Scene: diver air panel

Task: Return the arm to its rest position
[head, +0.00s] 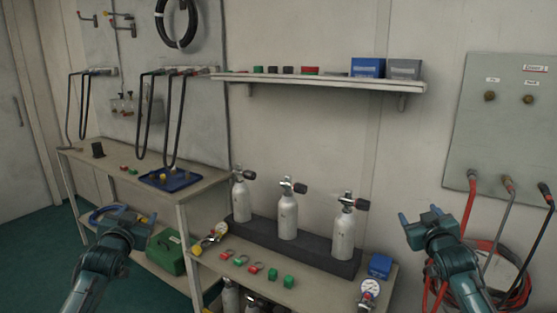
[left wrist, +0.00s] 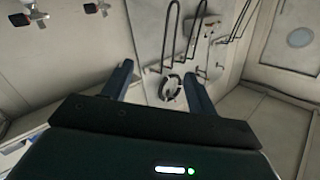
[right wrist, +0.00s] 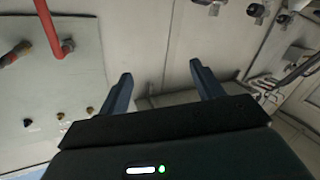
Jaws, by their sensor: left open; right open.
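My left gripper (head: 122,217) is at the lower left of the head view, in front of the workbench. Its two fingers stand apart with nothing between them, as the left wrist view (left wrist: 158,85) also shows. My right gripper (head: 427,217) is at the lower right, in front of the wall below the grey panel. Its fingers are apart and empty, which the right wrist view (right wrist: 160,88) shows too. Neither gripper touches anything that I can see.
Three grey cylinders (head: 288,215) stand in a dark rack (head: 268,237) on the low bench, with a blue box (head: 380,265) and a gauge (head: 370,289) at right. A wall shelf (head: 320,82) hangs above. Red hoses (head: 470,205) hang from the panel (head: 512,130). A blue tray (head: 172,180) lies on the left bench.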

